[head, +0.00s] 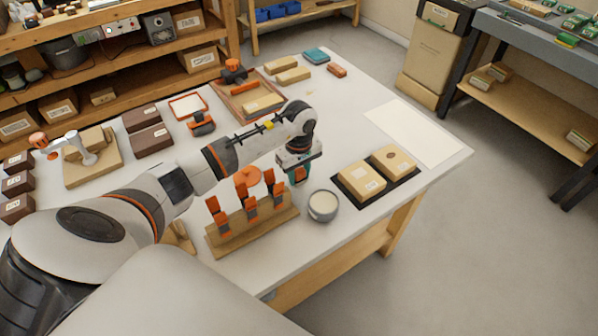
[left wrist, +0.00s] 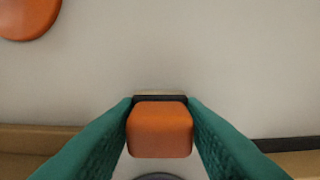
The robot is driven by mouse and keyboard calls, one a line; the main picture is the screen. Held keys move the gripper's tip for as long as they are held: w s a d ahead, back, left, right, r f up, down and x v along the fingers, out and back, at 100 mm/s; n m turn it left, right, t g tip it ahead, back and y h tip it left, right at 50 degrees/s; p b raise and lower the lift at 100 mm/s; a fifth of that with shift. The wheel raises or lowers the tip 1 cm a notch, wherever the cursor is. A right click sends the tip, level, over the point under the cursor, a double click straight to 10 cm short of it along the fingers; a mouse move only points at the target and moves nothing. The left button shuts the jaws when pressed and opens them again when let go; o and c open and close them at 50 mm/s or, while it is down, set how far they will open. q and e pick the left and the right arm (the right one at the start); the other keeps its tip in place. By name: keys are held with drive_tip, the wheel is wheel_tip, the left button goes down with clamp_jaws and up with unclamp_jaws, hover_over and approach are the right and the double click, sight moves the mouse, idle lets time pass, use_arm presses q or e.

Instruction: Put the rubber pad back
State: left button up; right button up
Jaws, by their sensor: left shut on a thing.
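My left gripper (head: 298,165) hangs over the bench, behind the round tin and left of the black mat. Its teal fingers, in the left wrist view (left wrist: 160,125), are shut on an orange block (left wrist: 160,131) with a dark band and a thin tan edge. I cannot tell for sure whether this block is the rubber pad. The block is partly hidden by the fingers in the head view, and its gap to the bench is unclear. A flat teal pad-like piece (head: 316,56) lies at the bench's back edge. My right gripper is not in view.
The round tin (head: 323,206) is at the front. Two cartons sit on the black mat (head: 404,188). A white sheet (head: 416,130) at right is bare. A wooden tray (head: 271,108) lies behind.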

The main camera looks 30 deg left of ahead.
sight(299, 170)
use_arm(q)
drive_tip(key=shift+f+b, duration=0.25)
drive_tip(key=shift+b, duration=0.05)
drive_tip(key=o, duration=0.7)
drive_tip(key=shift+r, duration=0.1)
drive_tip(key=shift+o, duration=0.9)
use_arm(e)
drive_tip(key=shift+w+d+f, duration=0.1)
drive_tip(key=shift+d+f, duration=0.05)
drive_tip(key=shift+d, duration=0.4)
use_arm(q)
drive_tip(key=shift+r+p, duration=0.25)
drive_tip(key=shift+p, duration=0.15)
wheel_tip(299, 170, up, 11)
drive_tip(key=shift+f+b, duration=0.2)
drive_tip(key=shift+b, duration=0.85)
drive_tip(key=shift+r, duration=0.65)
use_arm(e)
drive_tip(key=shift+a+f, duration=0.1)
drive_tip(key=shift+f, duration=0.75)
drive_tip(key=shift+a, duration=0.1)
